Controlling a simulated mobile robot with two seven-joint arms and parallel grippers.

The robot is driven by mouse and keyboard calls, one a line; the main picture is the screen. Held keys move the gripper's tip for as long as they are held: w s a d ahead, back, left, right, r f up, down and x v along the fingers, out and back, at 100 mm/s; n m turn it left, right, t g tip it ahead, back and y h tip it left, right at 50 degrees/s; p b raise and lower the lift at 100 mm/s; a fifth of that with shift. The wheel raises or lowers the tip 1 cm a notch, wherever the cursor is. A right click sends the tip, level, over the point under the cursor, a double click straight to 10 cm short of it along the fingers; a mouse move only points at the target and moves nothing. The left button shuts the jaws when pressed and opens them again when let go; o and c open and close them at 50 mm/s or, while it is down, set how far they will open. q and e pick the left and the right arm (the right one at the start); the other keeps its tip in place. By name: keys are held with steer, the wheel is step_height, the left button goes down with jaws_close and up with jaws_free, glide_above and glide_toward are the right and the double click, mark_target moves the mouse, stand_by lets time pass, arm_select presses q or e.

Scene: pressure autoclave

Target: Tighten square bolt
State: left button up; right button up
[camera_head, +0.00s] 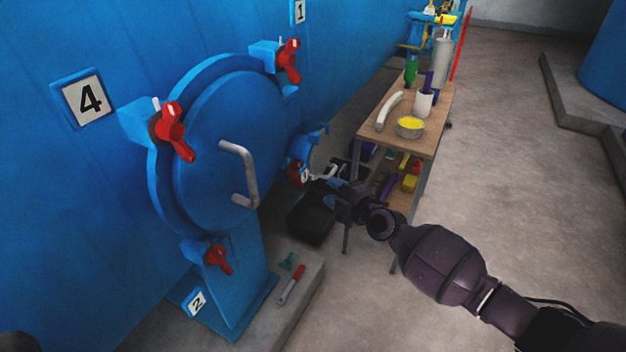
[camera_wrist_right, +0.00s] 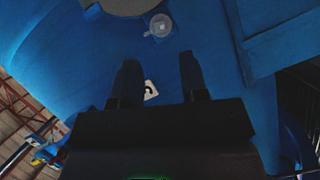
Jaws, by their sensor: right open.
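A round grey fitting with a small square centre (camera_wrist_right: 160,25), which looks like the square bolt, is on a blue surface in the right wrist view. It lies beyond my right gripper (camera_wrist_right: 158,72), whose two fingers are apart and empty, with a visible gap to the fitting. In the head view my right gripper (camera_head: 330,190) points left, beside the lower right clamp with a red handle (camera_head: 297,173) on the round blue autoclave door (camera_head: 225,150). I cannot make out the square bolt in the head view. My left gripper is not in view.
More red-handled clamps (camera_head: 172,131) and a grey bar handle (camera_head: 243,170) stand out from the door. A wooden table (camera_head: 430,128) with a bowl and cups is behind my right gripper. A red-and-white tool (camera_head: 291,284) lies on the grey plinth.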

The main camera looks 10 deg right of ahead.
mark_target(310, 178)
steer(key=shift+b+x, duration=0.95)
steer(key=shift+x, duration=3.1)
jaws_close()
